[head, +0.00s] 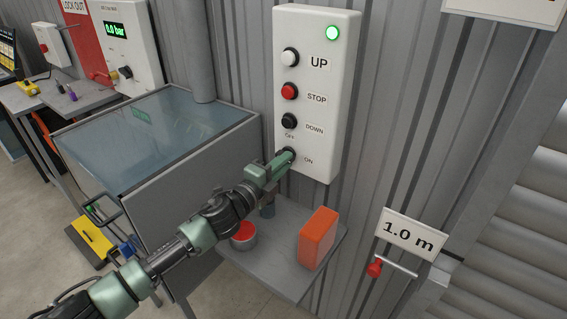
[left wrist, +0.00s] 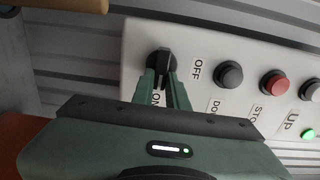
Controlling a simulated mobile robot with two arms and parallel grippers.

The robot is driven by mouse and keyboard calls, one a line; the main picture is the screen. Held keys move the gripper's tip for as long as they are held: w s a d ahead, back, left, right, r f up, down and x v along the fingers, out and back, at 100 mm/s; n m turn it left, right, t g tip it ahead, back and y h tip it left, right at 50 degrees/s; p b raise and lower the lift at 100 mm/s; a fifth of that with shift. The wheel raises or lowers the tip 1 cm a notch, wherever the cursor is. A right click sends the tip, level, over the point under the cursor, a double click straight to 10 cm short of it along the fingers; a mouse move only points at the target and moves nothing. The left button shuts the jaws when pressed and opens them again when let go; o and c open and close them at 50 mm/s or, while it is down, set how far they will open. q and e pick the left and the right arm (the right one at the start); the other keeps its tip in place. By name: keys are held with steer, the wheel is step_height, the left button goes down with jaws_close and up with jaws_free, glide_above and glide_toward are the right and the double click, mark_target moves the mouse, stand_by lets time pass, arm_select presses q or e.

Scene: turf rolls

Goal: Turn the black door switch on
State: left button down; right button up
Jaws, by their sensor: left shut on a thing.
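The black door switch (left wrist: 160,62) is a knob at the bottom of a white control panel (head: 318,62). OFF is printed above it and ON to its right in the head view. My left gripper (head: 287,158) reaches the knob and hides most of it there. In the left wrist view its two green fingers (left wrist: 162,80) are shut on the knob, one on each side. The knob's ridge seems to lie roughly along the fingers, towards the ON label (left wrist: 156,98); its exact angle is hard to tell. My right gripper is not in view.
White UP (head: 290,57), red STOP (head: 290,91) and black DOWN (head: 289,121) buttons sit above the switch. A green lamp (head: 333,33) is lit. Below, a grey shelf (head: 262,277) holds an orange box (head: 318,238) and a red-topped tin (head: 243,237). A glass-topped cabinet (head: 150,135) stands left.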

arm_select(q)
steer(key=shift+f, duration=0.1)
steer(key=c, duration=1.4)
jaws_free()
steer(key=b+v, duration=0.1)
steer(key=v, duration=0.7)
